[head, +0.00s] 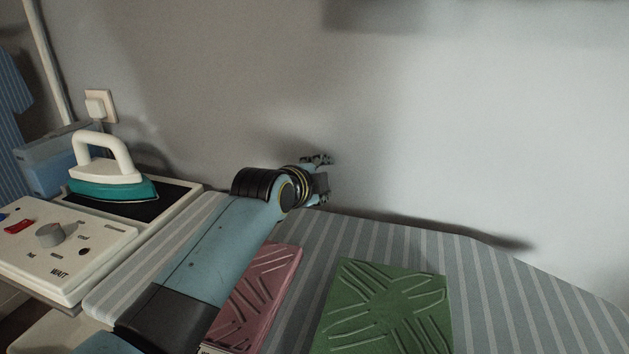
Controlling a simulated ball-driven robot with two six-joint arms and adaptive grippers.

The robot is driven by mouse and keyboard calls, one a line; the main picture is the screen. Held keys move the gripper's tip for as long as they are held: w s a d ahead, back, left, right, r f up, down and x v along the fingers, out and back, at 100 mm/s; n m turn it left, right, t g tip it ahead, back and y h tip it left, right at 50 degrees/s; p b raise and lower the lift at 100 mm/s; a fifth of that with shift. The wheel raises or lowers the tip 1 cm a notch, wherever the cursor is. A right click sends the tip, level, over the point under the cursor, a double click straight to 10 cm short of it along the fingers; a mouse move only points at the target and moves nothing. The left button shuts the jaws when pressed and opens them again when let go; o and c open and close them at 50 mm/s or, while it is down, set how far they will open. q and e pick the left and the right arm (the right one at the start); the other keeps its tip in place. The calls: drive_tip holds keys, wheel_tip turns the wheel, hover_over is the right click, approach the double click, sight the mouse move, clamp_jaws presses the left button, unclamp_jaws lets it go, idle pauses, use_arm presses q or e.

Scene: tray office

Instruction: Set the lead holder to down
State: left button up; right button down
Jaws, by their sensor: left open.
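No part that I can name for sure as the lead holder shows. A pale upright pole (47,62) stands at the far left of the head view, cut off by the top edge; I cannot tell whether it belongs to the lead holder. My left gripper (326,179) is above the far edge of the striped ironing board (310,248), close to the wall, with its fingers pointing away to the right. It is open, and nothing shows between its fingers. My left arm hides part of the board. My right gripper is out of view.
An iron (112,188) with a teal base rests on a dark plate at left, behind a control panel (75,245) with a grey knob and red switch. A pink textured block (262,290) and a green one (388,305) lie on the board. The board's right side is clear.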

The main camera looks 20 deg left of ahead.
use_arm(q)
drive_tip(key=v, duration=1.1)
drive_tip(key=shift+s, duration=0.3)
